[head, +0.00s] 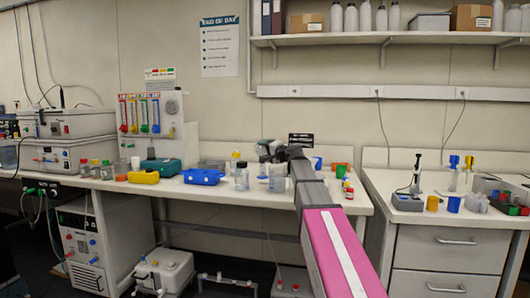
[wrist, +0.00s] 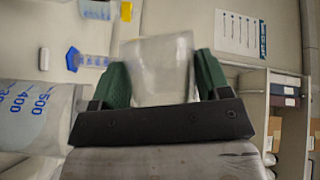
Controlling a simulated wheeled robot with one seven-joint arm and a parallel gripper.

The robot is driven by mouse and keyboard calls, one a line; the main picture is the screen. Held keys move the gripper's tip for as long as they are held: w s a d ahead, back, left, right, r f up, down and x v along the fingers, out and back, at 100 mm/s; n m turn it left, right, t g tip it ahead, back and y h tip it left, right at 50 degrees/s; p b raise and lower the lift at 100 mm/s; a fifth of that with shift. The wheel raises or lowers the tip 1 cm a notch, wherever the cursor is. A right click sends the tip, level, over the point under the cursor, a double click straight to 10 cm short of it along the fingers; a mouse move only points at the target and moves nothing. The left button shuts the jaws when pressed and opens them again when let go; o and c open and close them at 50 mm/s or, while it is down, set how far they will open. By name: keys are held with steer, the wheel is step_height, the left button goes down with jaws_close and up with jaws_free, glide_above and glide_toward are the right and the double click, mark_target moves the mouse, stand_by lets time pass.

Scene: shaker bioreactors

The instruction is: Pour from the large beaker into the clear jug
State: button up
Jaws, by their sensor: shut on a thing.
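My gripper (head: 270,152) is over the rear middle of the left bench in the head view. In the wrist view its green fingers (wrist: 158,82) are closed on the sides of a clear, see-through vessel (wrist: 158,68), which I take to be the large beaker. A clear graduated vessel marked 300 to 500 (wrist: 38,112), apparently the clear jug, is close by at the left of the wrist view. In the head view a clear vessel (head: 277,181) shows just below my gripper. Contents and tilt of the held beaker are unclear.
A clear bottle (head: 241,178) stands left of my gripper, near a blue case (head: 202,177) and a yellow case (head: 143,177). Small red-capped bottles (head: 348,190) stand at the right. A blue-based cylinder (wrist: 92,60) shows in the wrist view. Overhead is a shelf (head: 390,39).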

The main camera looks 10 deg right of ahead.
mark_target(261, 154)
steer(key=shift+a+r+n+g+h, duration=0.1)
steer(key=shift+r+n+g+h, duration=0.1)
steer(key=shift+r+n, duration=0.5)
steer(key=shift+a+r+n+g+h, duration=0.1)
steer(key=shift+r+n+g+h, duration=0.15)
steer(key=shift+r, duration=0.8)
steer(key=n+h, duration=0.1)
steer(key=n, duration=0.2)
steer(key=shift+g, duration=0.25)
steer(key=shift+r+n+h, duration=0.1)
steer(key=shift+n+h, duration=0.55)
steer(key=shift+n, duration=0.1)
steer(key=shift+s+a+f+n+g+h, duration=0.1)
steer(key=shift+a+f+n+g+h, duration=0.1)
steer(key=shift+f+n+h, duration=0.2)
steer(key=shift+s+a+f+n+g+h, duration=0.15)
steer(key=shift+f+n+h, duration=0.15)
steer(key=shift+f+n, duration=0.15)
steer(key=shift+n+h, duration=0.5)
steer(key=shift+n, duration=0.05)
steer(key=shift+a+f, duration=0.25)
steer(key=shift+f, duration=0.4)
steer(key=shift+a+f, duration=0.3)
steer(key=shift+f, duration=0.4)
steer(key=shift+a+f, duration=0.25)
steer(key=shift+f, duration=0.4)
steer(key=shift+d+f+n+h, duration=0.2)
steer(key=shift+f+n+h, duration=0.15)
steer(key=shift+n+h, duration=0.25)
